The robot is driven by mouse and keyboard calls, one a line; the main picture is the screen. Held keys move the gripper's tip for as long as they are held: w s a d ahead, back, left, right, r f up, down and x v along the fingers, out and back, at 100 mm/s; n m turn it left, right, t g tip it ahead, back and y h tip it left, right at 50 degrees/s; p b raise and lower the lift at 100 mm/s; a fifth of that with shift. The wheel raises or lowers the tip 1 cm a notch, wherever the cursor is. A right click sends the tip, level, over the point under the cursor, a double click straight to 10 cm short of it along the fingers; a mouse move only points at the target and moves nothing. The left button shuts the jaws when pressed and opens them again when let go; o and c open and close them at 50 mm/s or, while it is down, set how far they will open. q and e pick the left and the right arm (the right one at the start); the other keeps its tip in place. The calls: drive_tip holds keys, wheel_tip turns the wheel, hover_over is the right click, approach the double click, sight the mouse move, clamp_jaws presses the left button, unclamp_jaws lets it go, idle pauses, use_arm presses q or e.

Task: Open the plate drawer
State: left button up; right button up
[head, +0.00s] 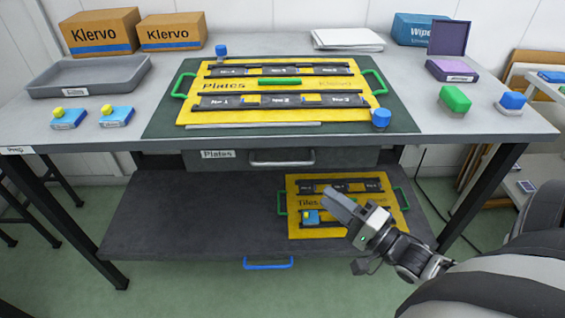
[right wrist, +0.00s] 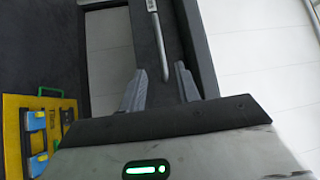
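The plate drawer (head: 340,158), dark grey with a "Plates" label, sits under the table top and looks shut. Its metal handle (head: 282,162) is on the front. My right gripper (head: 333,198) is below and to the right of the handle, over the lower shelf. In the right wrist view the gripper (right wrist: 160,84) is open and empty. The bar handle (right wrist: 157,40) shows ahead, its near end between the fingertips in the picture; I see no grip on it. My left gripper is not in view.
A yellow "Tiles" board (head: 300,182) with green handles lies on the lower shelf (head: 180,215) beneath my right gripper. A blue handle (head: 268,264) is on the shelf's front. The yellow "Plates" board (head: 205,115) lies on the table (head: 450,135). Table legs stand at both sides.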

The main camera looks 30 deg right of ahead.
sight(282, 163)
drive_tip(key=b+x, duration=0.1)
drive_tip(key=x, duration=1.3)
drive_tip(key=shift+w, duration=0.25)
clamp_jaws()
